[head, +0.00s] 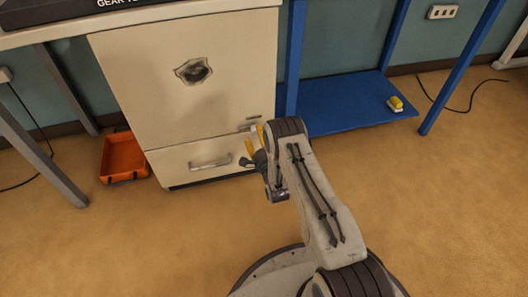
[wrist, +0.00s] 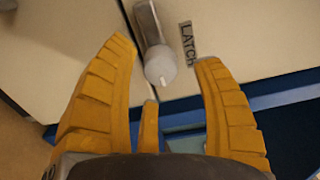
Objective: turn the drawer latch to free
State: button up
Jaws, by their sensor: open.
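The drawer latch (wrist: 153,40) is a short grey bar with a rounded end on the cream cabinet front, beside a label (wrist: 187,44) reading LATCH. In the head view the latch (head: 245,129) is small, near the right end of the seam above the drawer (head: 174,165), and partly hidden by my gripper. The drawer looks closed. My gripper (wrist: 165,52) is open with yellow fingers. In the wrist view the latch's rounded end shows between the fingertips, with a gap on both sides; contact cannot be told. In the head view my gripper (head: 254,138) is right at the latch.
The drawer handle (head: 210,163) is left of my gripper. An orange bin (head: 125,156) lies left of the cabinet (head: 150,85). A blue rack (head: 345,103) stands right, with a small yellow object (head: 396,104) on its low shelf. Open floor (head: 440,210) lies at the right.

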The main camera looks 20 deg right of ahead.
jog(key=s, duration=0.9)
jog(key=shift+s, duration=0.15)
jog(key=w+r+n+g+p, duration=0.25)
jog(key=r+p, duration=0.25)
jog(key=r, duration=0.5)
jog(key=w+r+n+g+p, duration=0.1)
jog(key=w+r+n+p, duration=0.15)
jog(key=r+p, duration=0.5)
jog(key=s+r+n+g+p, duration=0.2)
jog(key=r+p, duration=0.2)
jog(key=r, duration=0.7)
jog(key=s+r+n+g+p, duration=0.15)
jog(key=r+p, duration=0.35)
jog(key=r, duration=0.6)
jog(key=s+r+n+g+p, duration=0.25)
jog(key=s+r+p, duration=0.35)
jog(key=s+r, duration=0.3)
jog(key=s+r+n+g+p, duration=0.25)
jog(key=s+r+p, duration=0.4)
jog(key=r, duration=0.55)
jog(key=s+r+n+g+p, duration=0.1)
jog(key=s+r+p, duration=0.3)
jog(key=s, duration=0.5)
jog(key=s+r+n+g+p, duration=0.1)
jog(key=s+r+n+p, duration=0.2)
jog(key=s+r, duration=0.3)
jog(key=s+p, duration=0.1)
jog(key=s, duration=0.2)
jog(key=shift+s+n+g, duration=0.3)
jog(key=shift+s+n, duration=0.05)
